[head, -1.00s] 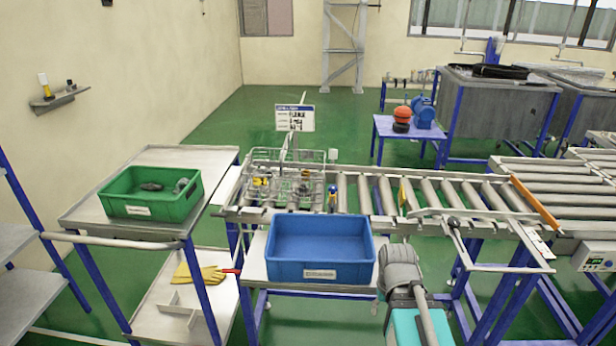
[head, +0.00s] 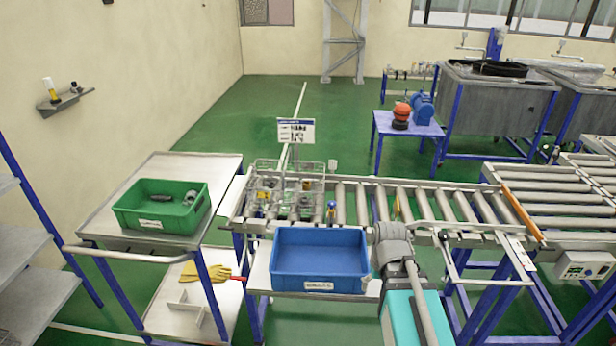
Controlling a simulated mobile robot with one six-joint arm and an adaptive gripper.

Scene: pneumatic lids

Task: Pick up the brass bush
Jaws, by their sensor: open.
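A wire basket (head: 257,174) stands on the left end of the roller conveyor. Small parts lie in it, among them a yellowish, brass-coloured piece (head: 263,196) at its left and a brownish one (head: 306,185) further right. They are too small and blurred to tell which, if any, is the brass bush. My arm's grey and teal links show at the lower right, beside the blue crate. My gripper is not in view.
An empty blue crate (head: 320,286) stands in front of the conveyor (head: 420,205). A green crate (head: 150,222) with grey parts is on the left trolley (head: 102,225). A sign (head: 296,131) rises behind the basket.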

